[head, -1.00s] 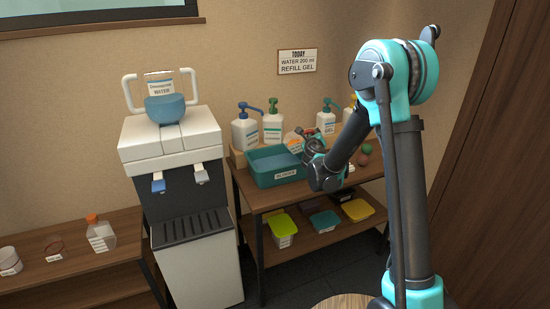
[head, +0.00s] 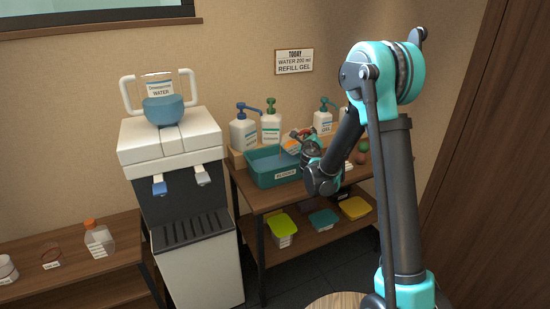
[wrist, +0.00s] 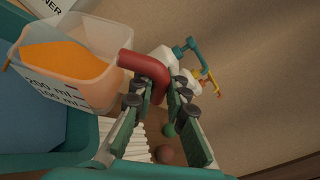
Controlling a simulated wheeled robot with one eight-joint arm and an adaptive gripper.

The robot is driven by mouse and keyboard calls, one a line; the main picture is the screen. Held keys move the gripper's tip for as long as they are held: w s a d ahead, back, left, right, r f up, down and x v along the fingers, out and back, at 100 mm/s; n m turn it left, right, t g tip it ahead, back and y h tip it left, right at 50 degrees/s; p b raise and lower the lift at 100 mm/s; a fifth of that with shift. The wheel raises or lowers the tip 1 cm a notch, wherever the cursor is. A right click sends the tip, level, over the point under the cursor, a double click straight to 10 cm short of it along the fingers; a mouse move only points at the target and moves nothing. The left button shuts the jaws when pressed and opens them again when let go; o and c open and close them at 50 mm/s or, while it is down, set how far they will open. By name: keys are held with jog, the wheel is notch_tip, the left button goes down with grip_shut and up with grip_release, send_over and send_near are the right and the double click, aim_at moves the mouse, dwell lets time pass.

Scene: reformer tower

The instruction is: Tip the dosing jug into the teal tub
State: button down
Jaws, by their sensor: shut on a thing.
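The dosing jug (wrist: 75,62) is a clear, pale jug with ml marks, orange contents and a red bent handle. My gripper (wrist: 157,92) is shut on the red handle in the wrist view. In the head view the small jug (head: 289,147) is held tilted over the right part of the teal tub, partly hidden by my gripper (head: 301,136). The orange lies toward the jug's far side; whether it is running out is too small to tell. The teal tub (head: 262,179) stands on the wooden bench; its rim (wrist: 85,157) and blue inside show in the wrist view.
Pump bottles (head: 243,132) stand behind the tub. A water dispenser (head: 170,145) stands left of the bench. Round items (head: 362,150) lie right of my gripper. Lidded boxes (head: 282,226) are on the lower shelf. A sign (head: 294,61) hangs on the wall.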

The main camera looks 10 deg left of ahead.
jog(key=shift+s+a+r+n, duration=0.2)
jog(key=shift+r+n, duration=0.1)
jog(key=shift+r, duration=0.15)
